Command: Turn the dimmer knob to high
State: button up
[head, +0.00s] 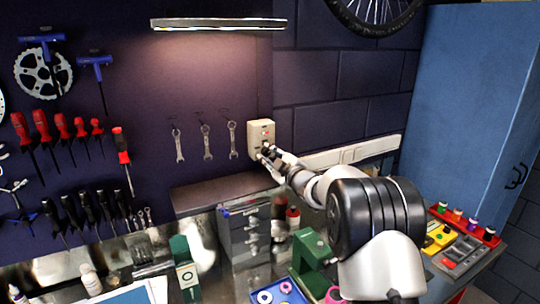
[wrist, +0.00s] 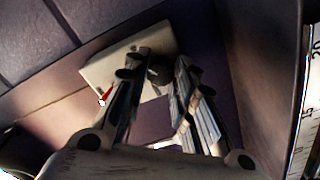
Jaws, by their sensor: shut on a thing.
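The dimmer is a cream wall box (head: 260,130) with a small red mark, mounted on the dark wall in the head view. It also shows in the wrist view (wrist: 112,62), tilted in the picture. My gripper (head: 266,152) is at the lower front of the box. In the wrist view its two fingers (wrist: 158,88) reach up to the box, one on each side of the dark round knob (wrist: 160,70), and are shut on it. The fingers hide part of the knob, and its setting cannot be read. The lamp bar (head: 218,24) above is lit and casts a warm glow.
Three wrenches (head: 206,142) hang left of the box. A brown ledge (head: 225,190) and a grey drawer cabinet (head: 243,232) are below. A pale wall strip (head: 350,155) runs right of the box, towards a blue cabinet (head: 460,100).

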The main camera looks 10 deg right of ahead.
grip_shut()
jog(key=o, duration=1.1)
grip_release()
jog(key=shift+c, duration=0.2)
jog(key=v, duration=1.2)
